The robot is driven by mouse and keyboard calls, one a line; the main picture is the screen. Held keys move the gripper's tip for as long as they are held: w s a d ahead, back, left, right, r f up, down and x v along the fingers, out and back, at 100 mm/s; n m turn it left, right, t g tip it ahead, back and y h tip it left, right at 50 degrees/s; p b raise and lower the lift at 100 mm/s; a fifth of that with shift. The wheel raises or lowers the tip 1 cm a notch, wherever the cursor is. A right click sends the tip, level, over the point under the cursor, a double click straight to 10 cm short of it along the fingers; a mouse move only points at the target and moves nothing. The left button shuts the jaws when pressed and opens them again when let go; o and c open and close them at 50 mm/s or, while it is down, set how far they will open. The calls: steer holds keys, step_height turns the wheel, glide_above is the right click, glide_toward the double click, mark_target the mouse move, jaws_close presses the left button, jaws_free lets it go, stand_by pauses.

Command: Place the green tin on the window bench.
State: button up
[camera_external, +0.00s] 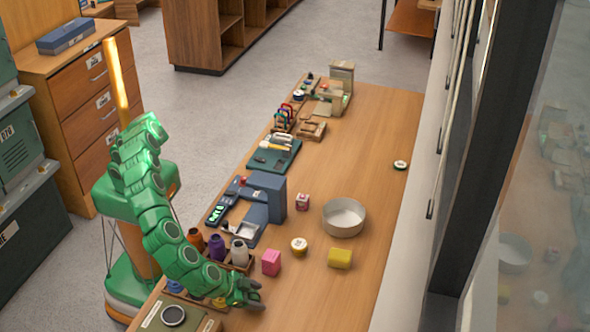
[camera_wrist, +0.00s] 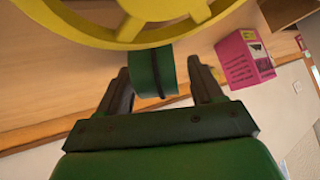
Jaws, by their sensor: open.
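A small round tin with dark green sides and a pale top (camera_external: 400,164) stands on the wooden window bench (camera_external: 385,120), near its window-side edge. My gripper (camera_external: 248,293) is far from it, low at the near end of the bench, by the spool tray. In the wrist view my gripper (camera_wrist: 160,85) has its two dark fingers apart. A short green cylinder with a dark band (camera_wrist: 152,72) shows between them. I cannot tell what it is or whether the fingers touch it. A large yellow spoked ring (camera_wrist: 140,32) hides part of the view above it.
A pink box (camera_external: 271,262), also in the wrist view (camera_wrist: 244,58), is close to my gripper. Bare wood surrounds the green tin.

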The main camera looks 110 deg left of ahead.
mark_target(254, 292)
steer(key=shift+c, duration=0.2)
steer(key=c, duration=1.1)
steer(key=shift+r, duration=1.55)
steer(key=shift+s+r, duration=0.2)
steer(key=shift+r, duration=0.1)
steer(key=s+a+r, duration=0.6)
steer(key=s+r, duration=0.3)
steer(key=s, duration=0.3)
steer(key=shift+r, duration=0.15)
